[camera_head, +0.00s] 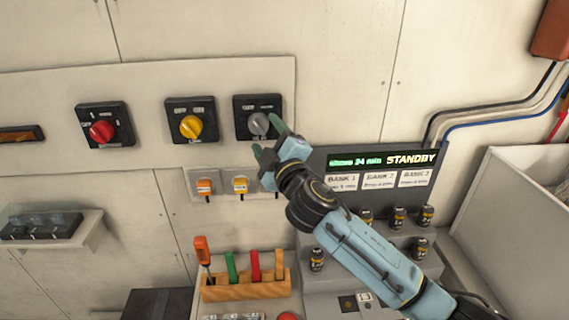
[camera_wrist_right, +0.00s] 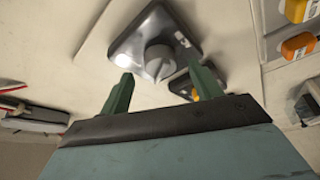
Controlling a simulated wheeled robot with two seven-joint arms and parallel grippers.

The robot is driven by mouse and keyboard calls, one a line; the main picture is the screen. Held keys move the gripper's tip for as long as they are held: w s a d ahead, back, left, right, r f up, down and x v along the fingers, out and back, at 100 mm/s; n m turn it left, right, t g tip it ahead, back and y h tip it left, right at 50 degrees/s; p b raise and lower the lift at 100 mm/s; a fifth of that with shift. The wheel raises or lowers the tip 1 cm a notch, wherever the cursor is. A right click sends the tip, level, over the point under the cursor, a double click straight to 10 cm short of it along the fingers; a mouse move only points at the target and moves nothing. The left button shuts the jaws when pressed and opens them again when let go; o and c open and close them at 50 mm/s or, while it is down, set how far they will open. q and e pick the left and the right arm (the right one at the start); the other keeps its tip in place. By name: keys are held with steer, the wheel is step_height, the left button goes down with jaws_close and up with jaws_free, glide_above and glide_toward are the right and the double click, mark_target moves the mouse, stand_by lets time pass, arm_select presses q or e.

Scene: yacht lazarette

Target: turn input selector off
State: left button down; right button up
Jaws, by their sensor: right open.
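Three rotary selectors sit in a row on a pale wall panel (camera_head: 60,88): a red knob (camera_head: 101,131), a yellow knob (camera_head: 191,126) and a grey knob (camera_head: 258,124), each on a black square plate. Their labels are too small to read, so I cannot tell which is the input selector. My right gripper (camera_head: 267,138) is open, with green fingertips just in front of the grey knob. In the right wrist view, the grey knob (camera_wrist_right: 158,62) shows between and beyond the open fingers (camera_wrist_right: 163,88), apparently apart from them. My left gripper is out of view.
Two small orange and yellow switches (camera_head: 205,187) (camera_head: 240,185) sit below the selectors. A display unit reading STANDBY (camera_head: 410,160) is right of my gripper. A wooden rack (camera_head: 245,291) with coloured handles stands below. A shelf (camera_head: 75,240) juts out at left.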

steer(key=b+v, duration=0.2)
steer(key=v, duration=0.8)
steer(key=shift+s+d, duration=0.15)
steer(key=shift+s, duration=0.25)
